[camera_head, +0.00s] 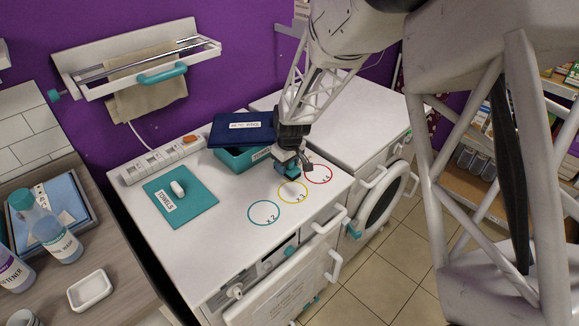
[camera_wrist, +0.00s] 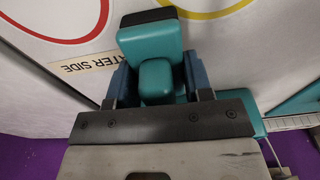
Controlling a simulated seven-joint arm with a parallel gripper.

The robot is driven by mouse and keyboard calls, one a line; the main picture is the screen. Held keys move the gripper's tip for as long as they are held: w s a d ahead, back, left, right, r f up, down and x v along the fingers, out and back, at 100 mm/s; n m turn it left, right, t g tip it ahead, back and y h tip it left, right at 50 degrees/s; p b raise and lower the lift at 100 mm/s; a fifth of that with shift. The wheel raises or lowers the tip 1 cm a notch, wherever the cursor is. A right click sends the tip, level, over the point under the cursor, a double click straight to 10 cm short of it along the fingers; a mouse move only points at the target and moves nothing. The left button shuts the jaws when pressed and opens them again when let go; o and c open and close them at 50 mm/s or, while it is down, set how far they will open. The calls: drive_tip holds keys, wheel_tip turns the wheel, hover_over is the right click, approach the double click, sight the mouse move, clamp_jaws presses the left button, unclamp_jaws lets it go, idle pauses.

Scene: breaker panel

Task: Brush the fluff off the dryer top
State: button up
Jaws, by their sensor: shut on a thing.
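My gripper (camera_head: 289,163) is low over the white machine top (camera_head: 222,238), by the yellow ring (camera_head: 291,202). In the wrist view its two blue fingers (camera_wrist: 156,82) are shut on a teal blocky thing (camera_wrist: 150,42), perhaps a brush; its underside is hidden. I cannot tell whether it touches the top. A small white rounded thing (camera_head: 178,188) lies on a teal mat (camera_head: 196,203) labelled TOWELS. I cannot make out any fluff for certain. Which machine is the dryer is not clear from the pictures.
A power strip (camera_head: 160,157) lies along the back edge. Red (camera_head: 319,175) and teal (camera_head: 263,213) rings flank the yellow one. A second white machine (camera_head: 350,117) adjoins on the right.

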drive_tip(key=shift+r, duration=0.15)
drive_tip(key=shift+r, duration=2.95)
drive_tip(key=shift+r, duration=0.1)
drive_tip(key=shift+r, duration=1.4)
drive_tip(key=s+a+f, duration=0.1)
drive_tip(key=s+a, duration=0.3)
drive_tip(key=a, duration=0.1)
drive_tip(key=shift+s, duration=0.35)
drive_tip(key=shift+f, duration=0.15)
